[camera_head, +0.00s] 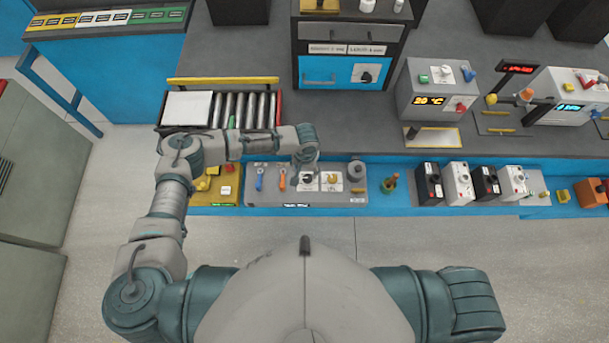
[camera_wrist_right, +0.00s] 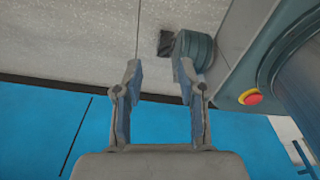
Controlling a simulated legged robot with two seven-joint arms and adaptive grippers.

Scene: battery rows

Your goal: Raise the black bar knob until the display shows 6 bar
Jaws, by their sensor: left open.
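A black knob (camera_head: 308,180) sits on a white plate on the grey control panel (camera_head: 260,200) at the front edge of the bench. A yellow knob (camera_head: 332,179) is just right of it. My left gripper (camera_head: 306,166) points down over the black knob, partly covering it. Its fingers are small here, and I cannot tell whether they touch the knob. My right gripper (camera_wrist_right: 160,75) is open and empty in the right wrist view, above the floor beside a blue surface.
A blue lever (camera_head: 260,178) and an orange lever (camera_head: 282,179) stand left of the black knob. A grey round part (camera_head: 356,171) stands right of it. Another black knob (camera_head: 366,76) is on the blue cabinet behind. Several black and white boxes line the right front edge.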

